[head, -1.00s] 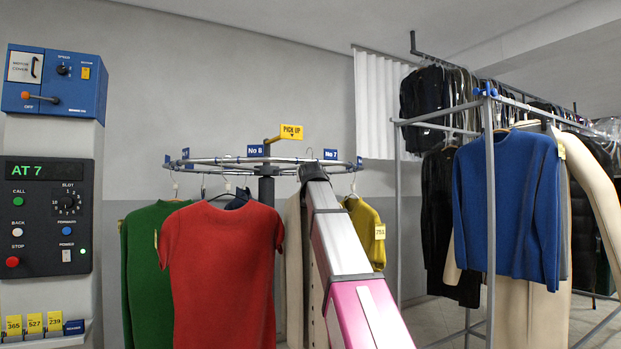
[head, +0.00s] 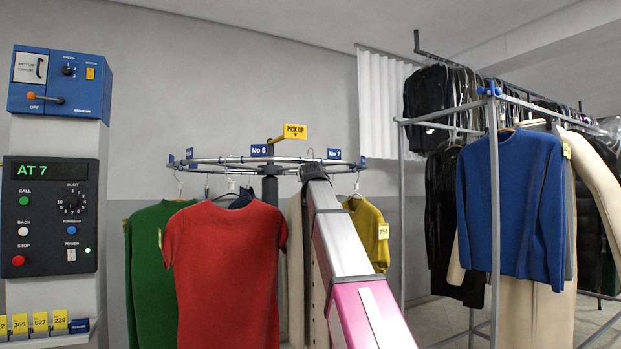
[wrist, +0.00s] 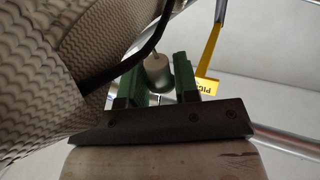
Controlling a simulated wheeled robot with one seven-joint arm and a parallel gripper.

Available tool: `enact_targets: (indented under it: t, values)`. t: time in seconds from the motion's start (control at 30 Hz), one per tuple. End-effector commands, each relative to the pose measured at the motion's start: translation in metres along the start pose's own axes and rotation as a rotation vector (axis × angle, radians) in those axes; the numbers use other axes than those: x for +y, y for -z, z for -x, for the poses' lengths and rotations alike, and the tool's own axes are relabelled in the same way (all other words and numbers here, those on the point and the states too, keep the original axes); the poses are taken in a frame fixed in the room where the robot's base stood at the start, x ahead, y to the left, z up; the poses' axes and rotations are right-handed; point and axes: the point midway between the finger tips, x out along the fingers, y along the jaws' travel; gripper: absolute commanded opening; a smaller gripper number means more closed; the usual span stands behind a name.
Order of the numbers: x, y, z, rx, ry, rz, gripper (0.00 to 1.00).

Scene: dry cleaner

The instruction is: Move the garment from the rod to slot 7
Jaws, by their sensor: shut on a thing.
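A cream knit garment (wrist: 45,60) fills the left of the wrist view. A cream garment (head: 296,255) also shows beside my arm in the head view, at the round slot rail (head: 215,161). In the wrist view my gripper (wrist: 157,76) has its green fingers closed around a pale cylindrical piece (wrist: 155,68) with a thin wire above it, apparently part of the garment's hanger. My arm hides the gripper in the head view. The No 7 sign (head: 334,154) is on the rail just right of the arm's end. Whether the hook touches the rail is hidden.
A red shirt (head: 222,270) and green sweater (head: 147,250) hang left of my arm; a yellow garment (head: 372,233) hangs right. A yellow pick-up sign (head: 295,131) stands above the rail. A blue sweater (head: 515,205) hangs on the grey rack. The control panel (head: 50,215) reads AT 7.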

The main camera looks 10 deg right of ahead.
Motion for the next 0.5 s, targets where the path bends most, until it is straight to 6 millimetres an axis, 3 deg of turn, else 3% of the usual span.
enact_targets:
  t: [0.5]
  values:
    - [0.000,-0.015,0.001,0.002,0.000,0.001,0.00]
